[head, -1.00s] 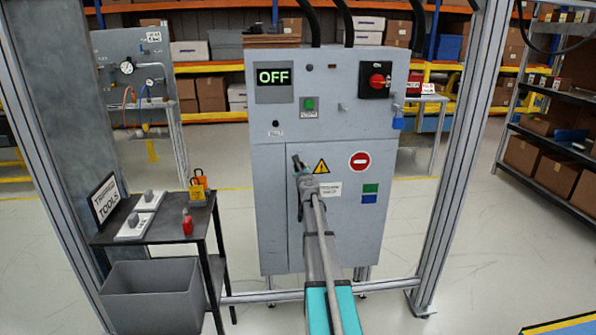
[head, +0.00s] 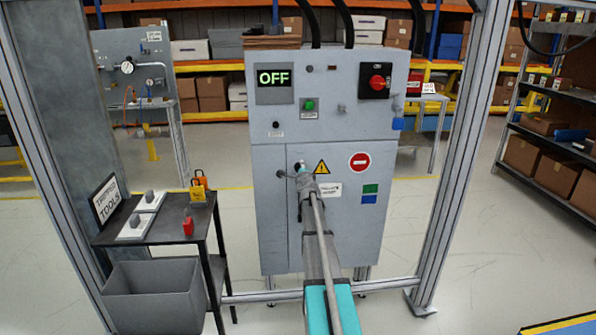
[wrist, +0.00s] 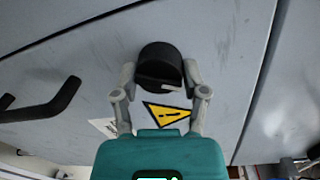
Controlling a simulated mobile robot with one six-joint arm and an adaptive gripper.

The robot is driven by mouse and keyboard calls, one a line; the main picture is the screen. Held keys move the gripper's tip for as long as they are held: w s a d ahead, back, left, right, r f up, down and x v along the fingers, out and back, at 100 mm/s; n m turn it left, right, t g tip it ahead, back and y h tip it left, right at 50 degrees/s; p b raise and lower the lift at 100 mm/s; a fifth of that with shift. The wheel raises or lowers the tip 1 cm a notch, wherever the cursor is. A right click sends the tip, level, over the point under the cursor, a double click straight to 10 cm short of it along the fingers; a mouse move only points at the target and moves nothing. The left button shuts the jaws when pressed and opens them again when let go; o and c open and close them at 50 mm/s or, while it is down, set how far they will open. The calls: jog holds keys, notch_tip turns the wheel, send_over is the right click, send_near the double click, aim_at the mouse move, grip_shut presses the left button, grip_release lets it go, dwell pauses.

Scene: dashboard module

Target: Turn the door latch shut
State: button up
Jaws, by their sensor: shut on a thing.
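The door latch is a black round knob with a pale mark (wrist: 155,62) on the grey door (head: 345,225) of the cabinet. In the wrist view my gripper (wrist: 160,80) has one finger on each side of the knob and is shut on it. In the head view my gripper (head: 302,172) is at the upper left of the door, and my wrist hides most of the latch. A black bar handle (wrist: 45,105) shows at the left of the wrist view, apart from my fingers.
A yellow warning triangle (head: 321,167) is close to my gripper on the door. The cabinet's display (head: 274,78) reads OFF. A tool table (head: 160,225) with padlocks stands at left, above a grey bin (head: 155,300). Frame posts stand on both sides.

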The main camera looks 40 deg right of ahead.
jog(key=n, duration=0.5)
jog(key=shift+w, duration=0.2)
jog(key=shift+n, duration=0.3)
jog(key=o, duration=1.2)
jog(key=shift+c, duration=0.2)
jog(key=shift+s, duration=0.15)
jog(key=shift+s, duration=0.1)
